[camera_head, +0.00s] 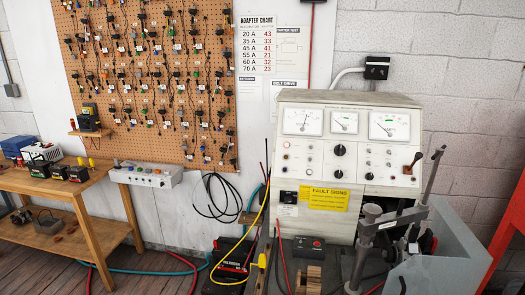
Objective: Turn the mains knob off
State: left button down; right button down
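A cream test bench (300,110) with a sloped control panel stands right of centre. It carries three dial gauges along the top. Two round black knobs, an upper one (339,150) and a lower one (339,174), sit in the middle of the panel. A small black switch unit (288,197) is at the lower left, beside the yellow "FAULT SIGNS" label (328,198). A small dark red part (407,170) is at the right side. Which control is the mains knob cannot be read at this size, nor its setting. Neither gripper shows.
A metal clamp with upright bars (425,190) and a grey housing (445,260) stand before the bench's right side. A wooden table (60,185) stands far left.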

aim_at(288, 199)
jog(key=i+j, duration=0.25)
jog(key=j, duration=0.15)
jog(key=i+j, duration=0.25)
jog(key=j, duration=0.15)
jog(key=i+j, duration=0.25)
jog(key=j, duration=0.15)
jog(key=k+j+u, duration=0.05)
